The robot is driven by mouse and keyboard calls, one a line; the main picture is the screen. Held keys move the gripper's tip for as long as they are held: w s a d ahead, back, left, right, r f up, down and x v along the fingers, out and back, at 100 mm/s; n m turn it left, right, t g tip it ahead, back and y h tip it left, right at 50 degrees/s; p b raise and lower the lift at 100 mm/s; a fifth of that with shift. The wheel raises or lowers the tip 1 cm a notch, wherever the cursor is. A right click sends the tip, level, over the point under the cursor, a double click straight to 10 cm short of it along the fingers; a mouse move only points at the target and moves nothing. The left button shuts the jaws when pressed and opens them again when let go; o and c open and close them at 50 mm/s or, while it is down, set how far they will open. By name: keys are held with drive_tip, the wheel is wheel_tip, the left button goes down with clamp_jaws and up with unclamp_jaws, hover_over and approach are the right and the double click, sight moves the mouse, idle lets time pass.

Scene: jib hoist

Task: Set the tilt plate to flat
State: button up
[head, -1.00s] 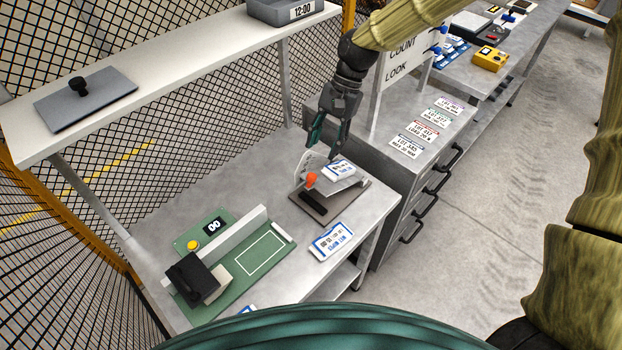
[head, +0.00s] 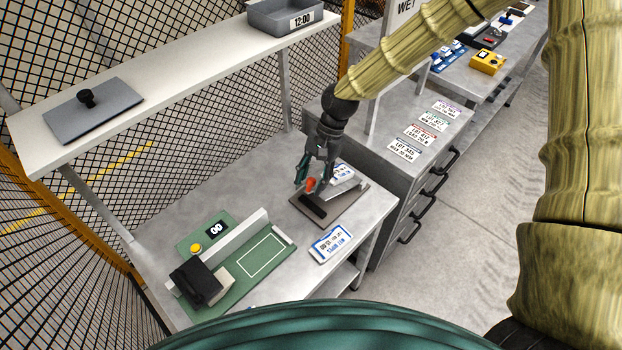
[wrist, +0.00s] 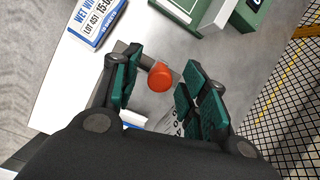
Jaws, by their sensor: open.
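The tilt plate (head: 345,183) stands on a dark base (head: 328,212) on the grey bench and looks tilted, with a white-and-blue label on it. Its orange knob (head: 310,184) is at its left side. My gripper (head: 308,178) is at the knob, coming down from above. In the wrist view the knob (wrist: 160,77) shows between the two green fingers (wrist: 158,92), with a gap on both sides. The gripper is open. The arm's end hides part of the plate and its scale.
A green fixture (head: 248,262) with a black clamp (head: 197,282) and a yellow button is at the left. A drawer cabinet (head: 405,165) stands to the right. A shelf (head: 165,85) runs above the bench.

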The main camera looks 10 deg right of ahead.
drive_tip(key=shift+s+a+f, duration=0.15)
drive_tip(key=shift+a+f, duration=0.05)
drive_tip(key=shift+f, duration=0.3)
clamp_jaws()
drive_tip(key=shift+f, duration=0.1)
